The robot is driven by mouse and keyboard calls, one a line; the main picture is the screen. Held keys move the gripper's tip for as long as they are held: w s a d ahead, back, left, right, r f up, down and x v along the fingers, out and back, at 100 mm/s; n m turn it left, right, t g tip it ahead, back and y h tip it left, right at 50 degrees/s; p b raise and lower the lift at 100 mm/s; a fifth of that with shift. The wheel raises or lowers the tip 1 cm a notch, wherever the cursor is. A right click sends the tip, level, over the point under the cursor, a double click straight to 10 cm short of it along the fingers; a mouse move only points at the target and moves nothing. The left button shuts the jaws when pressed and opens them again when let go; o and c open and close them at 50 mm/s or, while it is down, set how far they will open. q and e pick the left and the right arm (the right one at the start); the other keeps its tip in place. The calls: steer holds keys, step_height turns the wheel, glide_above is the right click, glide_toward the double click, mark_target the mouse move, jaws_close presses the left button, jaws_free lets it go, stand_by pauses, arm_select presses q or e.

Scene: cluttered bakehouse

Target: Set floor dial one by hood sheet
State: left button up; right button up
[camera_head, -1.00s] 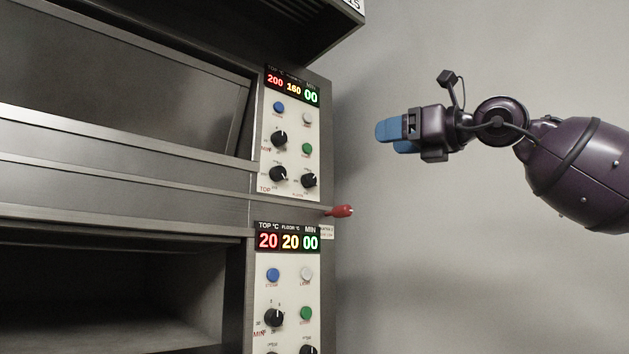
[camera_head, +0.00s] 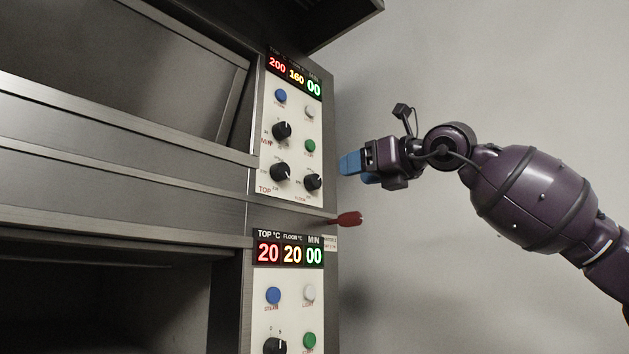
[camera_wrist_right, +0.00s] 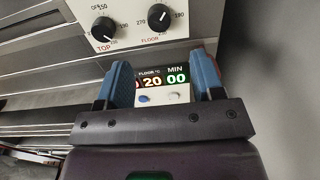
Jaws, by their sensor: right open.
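The upper control panel (camera_head: 290,130) has a black floor dial (camera_head: 313,182) at its lower right, beside the top dial (camera_head: 281,173). In the right wrist view the floor dial (camera_wrist_right: 157,20) and top dial (camera_wrist_right: 104,28) lie beyond the fingertips. The upper display (camera_head: 294,76) reads 200, 160 and 00. The lower display (camera_head: 290,253) reads 20, 20 and 00. My right gripper (camera_head: 350,165), with blue fingers, is open and empty, right of the upper panel and apart from it. No readable hood sheet shows. My left gripper is out of view.
A red-handled lever (camera_head: 345,219) sticks out from the oven's right side, below my right gripper. A dark hood (camera_head: 330,18) overhangs at the top. The lower oven chamber (camera_head: 120,300) stands open at lower left. Free room lies before the grey wall (camera_head: 520,90).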

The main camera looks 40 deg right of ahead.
mark_target(317, 182)
steer(key=w+p, duration=0.1)
steer(key=w, duration=0.2)
steer(key=w+p, duration=0.1)
steer(key=w, duration=0.2)
steer(key=w+a+p, duration=0.1)
steer(key=w+p, duration=0.1)
steer(key=w, duration=0.2)
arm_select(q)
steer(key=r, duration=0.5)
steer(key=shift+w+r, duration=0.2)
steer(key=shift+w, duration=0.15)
arm_select(e)
steer(key=shift+c, duration=0.2)
